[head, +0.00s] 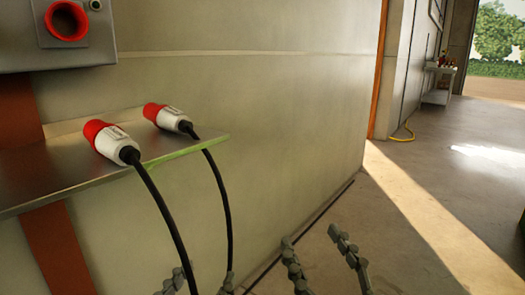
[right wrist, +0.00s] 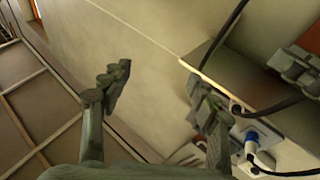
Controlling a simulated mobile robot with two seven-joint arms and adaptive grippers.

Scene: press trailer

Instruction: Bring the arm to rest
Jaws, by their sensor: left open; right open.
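My left gripper (head: 201,282) is at the bottom edge of the head view, below the shelf, with its two fingers apart and only the tips showing. The cable of a plug hangs close to it. My right gripper (head: 319,258) is to its right, in front of the wall's foot, with its fingers spread and nothing between them. It also shows open and empty in the right wrist view (right wrist: 157,92). A grey finger-like part at the right edge of that view (right wrist: 297,70) looks like part of my left gripper. Most of both arms is hidden.
Two red-and-white plugs (head: 112,142) (head: 168,117) lie on the metal shelf (head: 30,180), their black cables hanging over its edge. A red socket (head: 66,21) is above. A blue connector (right wrist: 252,138) shows in the right wrist view. The floor (head: 450,180) to the right is mostly clear.

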